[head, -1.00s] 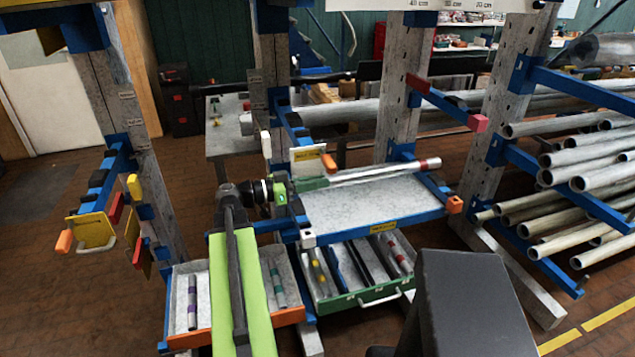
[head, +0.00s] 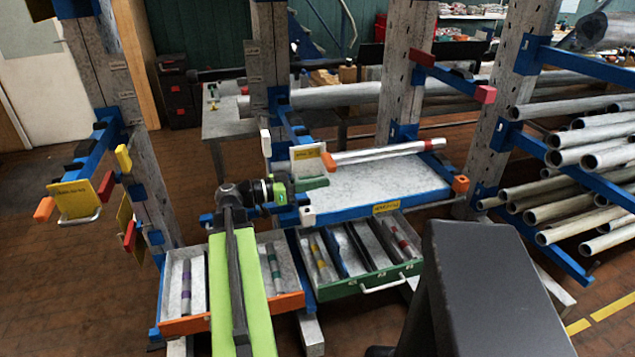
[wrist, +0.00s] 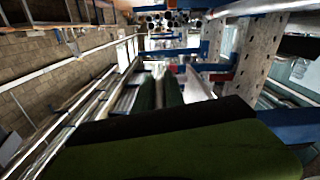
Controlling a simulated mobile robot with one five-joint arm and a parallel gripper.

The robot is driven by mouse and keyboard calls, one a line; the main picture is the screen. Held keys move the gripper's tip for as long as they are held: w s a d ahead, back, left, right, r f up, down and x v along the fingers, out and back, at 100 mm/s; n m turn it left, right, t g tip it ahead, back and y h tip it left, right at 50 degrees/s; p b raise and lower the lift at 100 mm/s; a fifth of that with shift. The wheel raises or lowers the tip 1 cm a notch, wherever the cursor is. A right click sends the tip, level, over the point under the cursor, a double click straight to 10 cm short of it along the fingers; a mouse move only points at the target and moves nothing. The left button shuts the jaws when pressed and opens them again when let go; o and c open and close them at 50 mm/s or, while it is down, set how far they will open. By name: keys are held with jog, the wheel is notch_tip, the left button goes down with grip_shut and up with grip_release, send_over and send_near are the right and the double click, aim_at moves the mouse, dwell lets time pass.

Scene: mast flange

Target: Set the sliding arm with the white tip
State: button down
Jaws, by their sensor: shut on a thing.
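The sliding arm (head: 291,122) is a blue bar on the middle mast. A small upright white tip (head: 265,143) shows at its left side, and a pale plate with a yellow label (head: 307,160) and an orange end block (head: 328,161) at its front. My gripper (head: 311,183) reaches in from the left, its green jaws just under the plate. It is shut on the sliding arm's front end. The plate and jaws hide the exact grip. In the wrist view, my dark green gripper parts (wrist: 160,93) show, but the held part is unclear.
Below is a shelf (head: 390,183) with a banded rod (head: 390,152) lying on it. A lower blue arm has a whitish end block (head: 307,215). Orange-fronted (head: 280,302) and green-fronted (head: 340,290) drawers stand open underneath. Pipes (head: 590,160) fill the rack at right.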

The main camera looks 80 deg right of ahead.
jog(key=shift+f, duration=0.1)
jog(key=c, duration=1.4)
grip_release()
jog(key=v, duration=1.7)
jog(key=shift+w, duration=0.2)
jog(key=shift+a, duration=0.1)
